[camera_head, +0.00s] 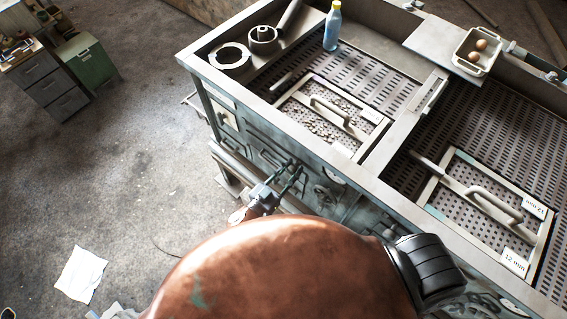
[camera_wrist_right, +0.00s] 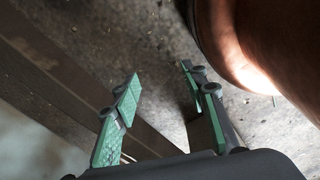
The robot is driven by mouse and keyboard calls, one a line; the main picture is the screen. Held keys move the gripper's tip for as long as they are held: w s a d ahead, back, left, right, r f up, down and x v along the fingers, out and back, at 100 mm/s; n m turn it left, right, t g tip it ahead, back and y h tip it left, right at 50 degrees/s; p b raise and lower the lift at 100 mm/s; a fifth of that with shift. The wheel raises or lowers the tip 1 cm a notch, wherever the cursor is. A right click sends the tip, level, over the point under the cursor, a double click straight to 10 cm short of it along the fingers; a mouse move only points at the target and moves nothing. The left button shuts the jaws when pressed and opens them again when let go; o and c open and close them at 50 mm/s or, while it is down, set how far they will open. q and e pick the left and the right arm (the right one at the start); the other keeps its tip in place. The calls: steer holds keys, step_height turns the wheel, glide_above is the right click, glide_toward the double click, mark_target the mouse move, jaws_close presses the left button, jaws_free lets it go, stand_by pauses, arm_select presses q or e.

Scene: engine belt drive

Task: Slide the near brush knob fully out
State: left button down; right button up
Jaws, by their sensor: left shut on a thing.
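My left gripper (camera_head: 289,178) is low against the front side of the grey-green machine (camera_head: 262,138), just past the copper-coloured curved body. Its dark fingers are shut on what I take to be the near brush knob; the knob itself is too small and covered to make out. How far out the knob stands cannot be told. My right gripper (camera_wrist_right: 158,82) shows in the right wrist view with its green-padded fingers wide apart and nothing between them.
Sieve trays with handles sit in the machine's top, one at left (camera_head: 334,105) and one at right (camera_head: 488,200). A green cabinet (camera_head: 88,68) stands at far left. The floor at left is mostly clear, with a white sheet (camera_head: 80,275).

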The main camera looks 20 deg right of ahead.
arm_select(q)
steer(key=shift+s+d, duration=0.15)
steer(key=shift+s, duration=0.05)
steer(key=c, duration=1.9)
jaws_free()
steer(key=shift+c, duration=0.2)
steer(key=o, duration=0.4)
steer(key=shift+c, duration=0.2)
arm_select(e)
steer(key=shift+s, duration=0.4)
steer(key=shift+s+d, duration=0.1)
arm_select(q)
steer(key=shift+s+a, duration=0.25)
steer(key=shift+a, duration=0.25)
steer(key=v, duration=1.1)
steer(key=shift+f, duration=0.1)
